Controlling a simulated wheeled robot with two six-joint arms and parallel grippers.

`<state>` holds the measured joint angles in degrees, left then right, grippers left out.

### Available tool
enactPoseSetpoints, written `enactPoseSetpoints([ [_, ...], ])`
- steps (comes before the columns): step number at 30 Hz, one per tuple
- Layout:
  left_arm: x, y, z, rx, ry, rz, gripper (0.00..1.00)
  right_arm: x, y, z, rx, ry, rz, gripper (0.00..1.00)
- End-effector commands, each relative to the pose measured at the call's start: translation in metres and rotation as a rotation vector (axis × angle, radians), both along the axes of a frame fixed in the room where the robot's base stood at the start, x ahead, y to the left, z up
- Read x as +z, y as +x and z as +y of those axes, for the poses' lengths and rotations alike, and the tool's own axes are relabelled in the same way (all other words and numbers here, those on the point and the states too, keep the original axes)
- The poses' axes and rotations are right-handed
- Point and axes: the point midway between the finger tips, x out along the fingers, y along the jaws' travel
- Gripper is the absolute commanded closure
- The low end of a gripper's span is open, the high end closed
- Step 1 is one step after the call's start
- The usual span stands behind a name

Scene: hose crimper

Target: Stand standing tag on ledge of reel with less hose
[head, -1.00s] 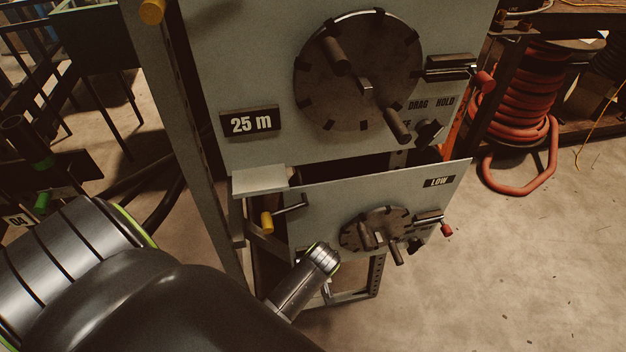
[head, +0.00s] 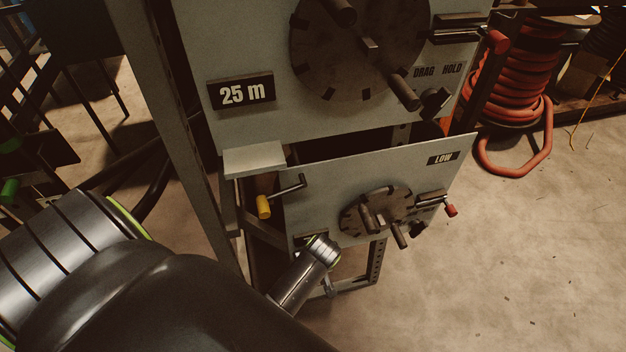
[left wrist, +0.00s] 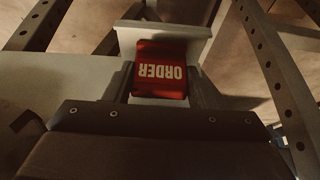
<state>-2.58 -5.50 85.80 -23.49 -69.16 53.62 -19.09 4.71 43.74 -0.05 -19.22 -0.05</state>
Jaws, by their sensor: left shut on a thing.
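The red tag with ORDER on it (left wrist: 160,72) is in the left wrist view, its lettering upside down. My left gripper (left wrist: 160,88) is shut on it, one finger at each side. A pale ledge (left wrist: 194,44) lies just behind the tag; I cannot tell whether they touch. In the head view, my left arm covers the gripper and tag. The upper reel panel (head: 300,122) has a 25 m plate (head: 241,93) and a pale ledge (head: 254,160) at its lower left. The lower reel panel (head: 340,182) has a LOW plate (head: 443,158). My right gripper is out of view.
A yellow-handled crank (head: 264,207) sticks out below the upper ledge. Dark discs with pegs and red-tipped handles (head: 451,210) stand out from the panels. Perforated frame posts (left wrist: 268,62) flank the tag. A red hose coil (head: 513,100) stands at the right; the floor before it is open.

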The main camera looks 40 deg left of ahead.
Motion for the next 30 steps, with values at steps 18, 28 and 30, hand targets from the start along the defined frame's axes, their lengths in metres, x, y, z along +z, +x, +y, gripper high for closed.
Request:
enactPoseSetpoints([
  [18, 0.003, 0.0, 0.0, 0.0, 0.0, -0.001, 0.28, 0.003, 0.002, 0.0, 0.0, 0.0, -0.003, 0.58],
  [28, 0.034, -0.007, -0.008, 0.0, 0.0, 0.001, 0.28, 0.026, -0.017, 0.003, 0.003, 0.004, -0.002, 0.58],
  [30, 0.041, -0.009, -0.011, 0.0, 0.0, 0.001, 0.28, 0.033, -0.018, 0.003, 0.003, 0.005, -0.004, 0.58],
])
